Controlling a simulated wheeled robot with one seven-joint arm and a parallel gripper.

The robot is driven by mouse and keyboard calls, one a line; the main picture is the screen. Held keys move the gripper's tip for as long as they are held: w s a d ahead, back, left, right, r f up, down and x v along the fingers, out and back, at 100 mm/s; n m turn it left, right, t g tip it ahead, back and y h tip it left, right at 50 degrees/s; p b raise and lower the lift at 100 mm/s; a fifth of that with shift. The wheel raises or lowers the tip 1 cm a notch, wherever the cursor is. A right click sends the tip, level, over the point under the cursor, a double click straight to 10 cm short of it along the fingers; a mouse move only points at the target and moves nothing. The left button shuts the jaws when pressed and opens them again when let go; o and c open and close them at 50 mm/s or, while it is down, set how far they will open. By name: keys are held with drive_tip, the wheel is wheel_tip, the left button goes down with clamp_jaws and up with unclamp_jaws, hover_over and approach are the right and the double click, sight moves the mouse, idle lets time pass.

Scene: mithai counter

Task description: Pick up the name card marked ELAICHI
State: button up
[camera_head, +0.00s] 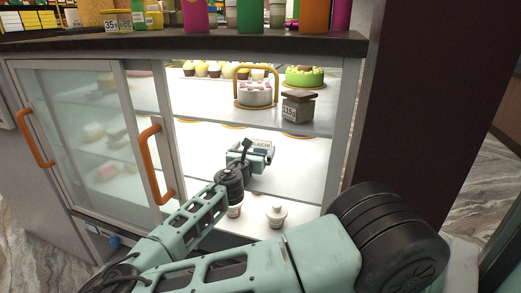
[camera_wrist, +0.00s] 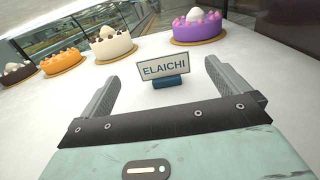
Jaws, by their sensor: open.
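The name card marked ELAICHI (camera_wrist: 164,69) stands upright in a blue base (camera_wrist: 171,83) on a white shelf (camera_wrist: 130,85), and its text is readable in the wrist view. In the head view the card (camera_head: 262,144) shows just beyond my gripper, partly hidden by it. My gripper (camera_wrist: 165,85) is open in the wrist view, with one finger on each side of the card. The fingers look apart from the card. In the head view my gripper (camera_head: 256,153) reaches into the lit cabinet at the lower shelf.
Cakes stand behind the card: purple (camera_wrist: 197,26), white (camera_wrist: 112,43), orange (camera_wrist: 61,61) and dark brown (camera_wrist: 18,73). In the head view, a sliding glass door with an orange handle (camera_head: 156,163) is at the left.

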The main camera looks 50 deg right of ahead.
sight(260, 140)
drive_tip(key=shift+x, duration=2.75)
drive_tip(key=shift+s, duration=0.1)
drive_tip(key=c, duration=1)
